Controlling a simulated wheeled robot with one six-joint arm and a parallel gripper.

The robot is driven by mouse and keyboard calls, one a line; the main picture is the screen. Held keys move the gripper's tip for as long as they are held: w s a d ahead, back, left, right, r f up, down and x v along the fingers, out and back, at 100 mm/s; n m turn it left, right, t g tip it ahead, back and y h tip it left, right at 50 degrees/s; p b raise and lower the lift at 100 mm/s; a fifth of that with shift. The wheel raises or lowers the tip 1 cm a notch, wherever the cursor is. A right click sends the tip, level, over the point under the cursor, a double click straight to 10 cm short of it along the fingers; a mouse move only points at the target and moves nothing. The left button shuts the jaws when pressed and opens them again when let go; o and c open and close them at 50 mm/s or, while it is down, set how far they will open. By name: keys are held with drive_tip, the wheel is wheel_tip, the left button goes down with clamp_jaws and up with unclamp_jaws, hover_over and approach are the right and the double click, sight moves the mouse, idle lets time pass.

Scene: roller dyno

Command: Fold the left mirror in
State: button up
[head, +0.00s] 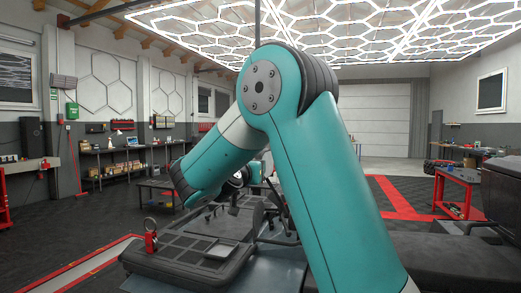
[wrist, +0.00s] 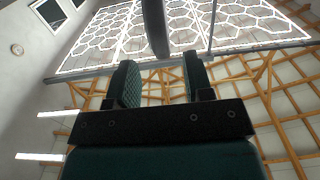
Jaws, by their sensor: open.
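My gripper (wrist: 160,85) shows in the wrist view with its two dark, padded fingers apart and nothing between their pads. A dark, smooth, elongated shape (wrist: 156,28) hangs down from the top edge of the wrist view, just beyond the fingertips and roughly in line with the gap. It may be the left mirror seen edge-on, but I cannot tell for sure, nor whether it touches a finger. In the head view my teal arm fills the middle. No mirror can be made out there, and my fingers cannot be made out clearly.
In the head view, a dark platform (head: 185,262) with a small red fitting (head: 151,241) stands at the lower left. A red cart (head: 456,190) stands at the right. Workbenches (head: 125,158) line the left wall. Dark floor (head: 105,207) at the left looks clear.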

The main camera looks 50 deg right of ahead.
drive_tip(key=p+x, duration=0.2)
drive_tip(key=x, duration=0.4)
drive_tip(key=shift+w+d+r+p, duration=0.15)
drive_tip(key=shift+d+p, duration=0.1)
drive_tip(key=shift+p, duration=0.15)
drive_tip(key=shift+w+d, duration=0.2)
drive_tip(key=shift+d, duration=0.4)
clamp_jaws()
